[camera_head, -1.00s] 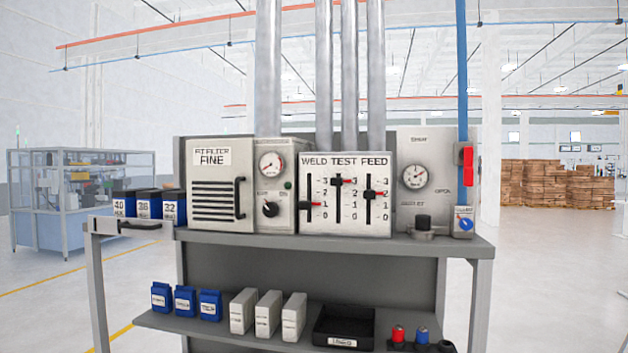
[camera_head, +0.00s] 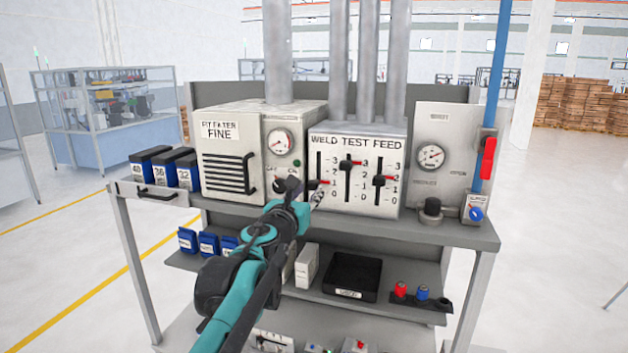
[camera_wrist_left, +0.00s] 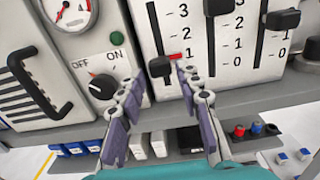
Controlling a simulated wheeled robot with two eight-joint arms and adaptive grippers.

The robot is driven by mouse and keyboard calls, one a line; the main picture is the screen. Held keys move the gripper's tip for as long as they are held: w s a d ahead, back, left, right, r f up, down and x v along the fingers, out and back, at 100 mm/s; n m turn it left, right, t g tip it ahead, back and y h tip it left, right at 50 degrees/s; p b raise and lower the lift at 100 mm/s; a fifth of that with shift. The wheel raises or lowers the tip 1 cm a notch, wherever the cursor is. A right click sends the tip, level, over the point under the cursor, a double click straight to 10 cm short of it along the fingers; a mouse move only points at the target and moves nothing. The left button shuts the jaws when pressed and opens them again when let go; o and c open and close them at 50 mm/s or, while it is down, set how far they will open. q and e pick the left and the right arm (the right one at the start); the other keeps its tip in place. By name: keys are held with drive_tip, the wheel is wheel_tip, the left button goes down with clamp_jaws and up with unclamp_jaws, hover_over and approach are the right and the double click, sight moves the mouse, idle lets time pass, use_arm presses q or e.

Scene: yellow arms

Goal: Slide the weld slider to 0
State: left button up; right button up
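The weld slider (camera_head: 313,184) is the leftmost of three on the WELD TEST FEED panel (camera_head: 357,148). In the left wrist view its black knob (camera_wrist_left: 160,67) sits low in its slot, with its red pointer beside the 1. The 0 mark below it is covered by my finger in that view. My left gripper (camera_head: 307,192) is in front of the weld slider; in its wrist view the two fingers (camera_wrist_left: 163,78) are spread, with the knob between and just beyond their tips. I cannot tell whether they touch it. My right gripper is out of view.
The test slider (camera_head: 347,163) stands near 3 and the feed slider (camera_head: 379,181) near 2. A rotary OFF/ON knob (camera_wrist_left: 103,87) is just left of the weld slider. Below is the bench top (camera_head: 420,232), with a black tray (camera_head: 352,275) on the lower shelf.

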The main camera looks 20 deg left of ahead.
sight(312, 187)
use_arm(q)
drive_tip(key=w, duration=0.4)
drive_tip(key=shift+w+d+p, duration=0.15)
drive_tip(key=shift+w+p, duration=0.05)
drive_tip(key=shift+p, duration=0.2)
drive_tip(key=shift+w, duration=0.25)
drive_tip(key=shift+s, duration=0.1)
clamp_jaws()
wheel_tip(312, 187, down, 4)
drive_tip(key=shift+r+b, duration=0.1)
drive_tip(key=shift+b, duration=1.1)
drive_tip(key=shift+r, duration=0.1)
unclamp_jaws()
